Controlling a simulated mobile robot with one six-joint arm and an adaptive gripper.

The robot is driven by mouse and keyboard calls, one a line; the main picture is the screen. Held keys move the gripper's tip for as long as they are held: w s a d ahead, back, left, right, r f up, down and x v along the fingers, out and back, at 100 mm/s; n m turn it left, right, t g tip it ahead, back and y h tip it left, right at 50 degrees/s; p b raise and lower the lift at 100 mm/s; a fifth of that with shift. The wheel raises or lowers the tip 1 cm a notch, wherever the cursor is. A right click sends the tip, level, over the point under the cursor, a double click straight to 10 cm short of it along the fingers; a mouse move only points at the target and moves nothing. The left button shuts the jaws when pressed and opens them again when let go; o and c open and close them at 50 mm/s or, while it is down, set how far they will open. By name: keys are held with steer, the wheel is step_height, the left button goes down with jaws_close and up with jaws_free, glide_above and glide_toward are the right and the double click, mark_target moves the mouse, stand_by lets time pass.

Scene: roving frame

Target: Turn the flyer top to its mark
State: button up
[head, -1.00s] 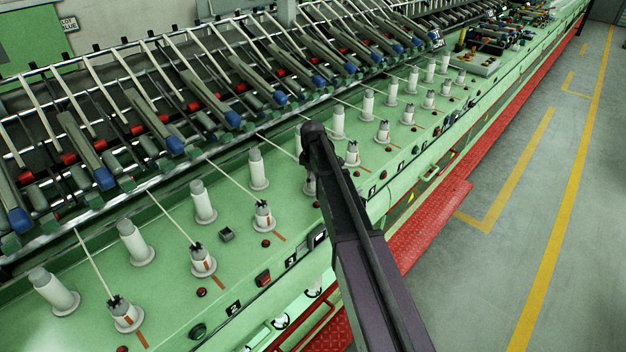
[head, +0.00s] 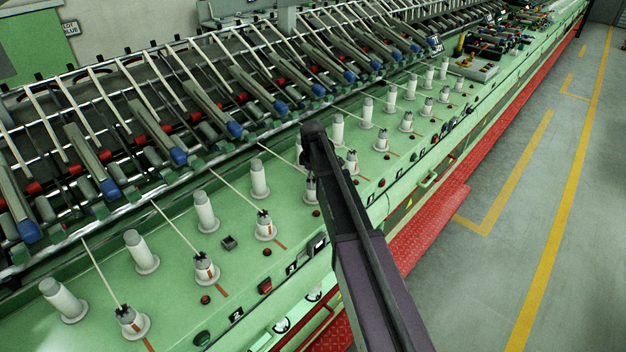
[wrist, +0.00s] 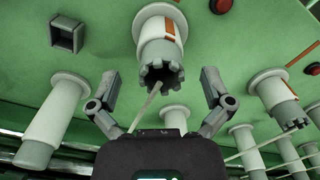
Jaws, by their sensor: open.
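In the wrist view a pale flyer top (wrist: 157,50) with a dark notched crown stands out from the green deck. It carries an orange stripe on its side, and an orange mark (wrist: 178,2) shows on the deck beyond its flange, at the top edge. A pale thread runs from its crown. My gripper (wrist: 161,76) is open, one finger on each side of the crown, apart from it and holding nothing.
Another flyer top (wrist: 282,98) stands at right in the wrist view, with plain pale posts (wrist: 48,125) around. A square dark box (wrist: 67,34) and a red button (wrist: 221,5) sit on the deck. A red step (head: 430,230) and open floor (head: 530,200) lie right of the machine.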

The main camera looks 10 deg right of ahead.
steer(key=shift+r+p, duration=2.2)
steer(key=shift+r, duration=0.25)
steer(key=s+f+m+b, duration=0.4)
steer(key=s+f+b, duration=0.1)
steer(key=s, duration=0.4)
steer(key=s+f+m+b, duration=0.4)
steer(key=s+f+b, duration=0.1)
steer(key=s, duration=0.5)
steer(key=s+f+m+b, duration=0.4)
steer(key=s+f+b, duration=0.1)
steer(key=s, duration=0.5)
steer(key=shift+f+m+b, duration=0.35)
steer(key=shift+f+m, duration=0.05)
steer(key=c, duration=0.6)
